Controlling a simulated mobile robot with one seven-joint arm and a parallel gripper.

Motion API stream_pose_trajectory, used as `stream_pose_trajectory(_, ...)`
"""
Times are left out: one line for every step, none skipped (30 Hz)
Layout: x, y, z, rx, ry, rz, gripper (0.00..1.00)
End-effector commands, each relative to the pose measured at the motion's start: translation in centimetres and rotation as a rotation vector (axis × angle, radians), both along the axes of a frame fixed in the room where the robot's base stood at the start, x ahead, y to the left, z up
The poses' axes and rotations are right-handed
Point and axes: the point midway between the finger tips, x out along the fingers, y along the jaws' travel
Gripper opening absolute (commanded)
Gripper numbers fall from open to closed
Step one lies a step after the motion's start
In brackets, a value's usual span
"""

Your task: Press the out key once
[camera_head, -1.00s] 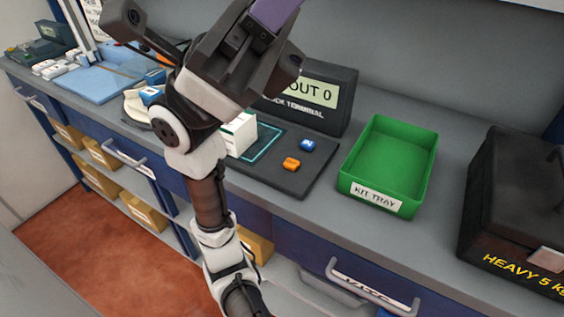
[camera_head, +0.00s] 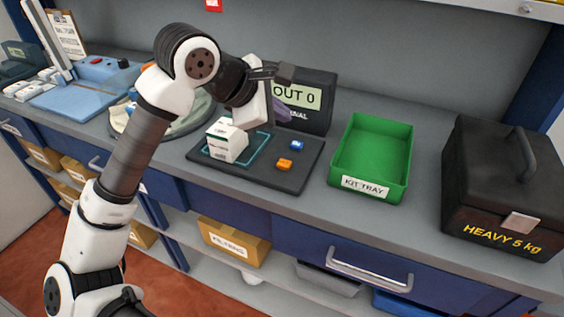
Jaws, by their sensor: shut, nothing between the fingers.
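The dark terminal (camera_head: 308,92) stands at the back of the counter, and its screen reads "OUT 0". On the dark pad in front of it (camera_head: 270,178) are a blue key (camera_head: 297,145) and an orange key (camera_head: 284,164). Their markings are too small to read. A white carton (camera_head: 228,140) stands on the pad, in the teal outline. My gripper (camera_head: 281,111) is above the back of the pad, in front of the terminal and above and apart from both keys.
A green kit tray (camera_head: 347,181) stands right of the pad. A black box marked "HEAVY 5 kg" (camera_head: 495,205) stands farther right. A round dish (camera_head: 190,124) and a blue device (camera_head: 85,100) are to the left. Bare counter lies along the front edge.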

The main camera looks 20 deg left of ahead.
Motion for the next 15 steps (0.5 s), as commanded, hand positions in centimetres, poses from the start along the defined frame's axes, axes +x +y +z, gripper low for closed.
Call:
stream_pose_trajectory(0.00, 0.09, -0.06, 0.004, 0.002, 0.003, 0.00)
stream_pose_trajectory(0.00, 0.11, -0.07, 0.005, 0.002, 0.003, 0.00)
stream_pose_trajectory(0.00, 0.10, -0.06, 0.004, 0.002, 0.003, 0.00)
stream_pose_trajectory(0.00, 0.09, -0.05, 0.004, 0.002, 0.003, 0.00)
stream_pose_trajectory(0.00, 0.08, -0.05, 0.003, 0.002, 0.002, 0.00)
stream_pose_trajectory(0.00, 0.07, -0.04, 0.002, 0.001, 0.002, 0.00)
stream_pose_trajectory(0.00, 0.06, -0.03, 0.002, 0.001, 0.002, 0.00)
stream_pose_trajectory(0.01, 0.05, -0.03, 0.002, 0.001, 0.001, 0.00)
stream_pose_trajectory(0.01, 0.04, -0.03, 0.002, 0.001, 0.001, 0.00)
stream_pose_trajectory(0.01, 0.04, -0.05, 0.002, 0.001, 0.001, 0.00)
stream_pose_trajectory(0.01, 0.04, -0.10, 0.001, 0.000, 0.001, 0.00)
stream_pose_trajectory(0.01, 0.04, -0.18, 0.000, 0.001, 0.001, 0.00)
stream_pose_trajectory(0.00, 0.03, -0.27, 0.000, 0.001, 0.001, 0.00)
stream_pose_trajectory(0.01, 0.04, -0.40, 0.000, 0.001, 0.001, 0.00)
stream_pose_trajectory(0.00, 0.04, -0.61, -0.001, 0.000, 0.001, 0.00)
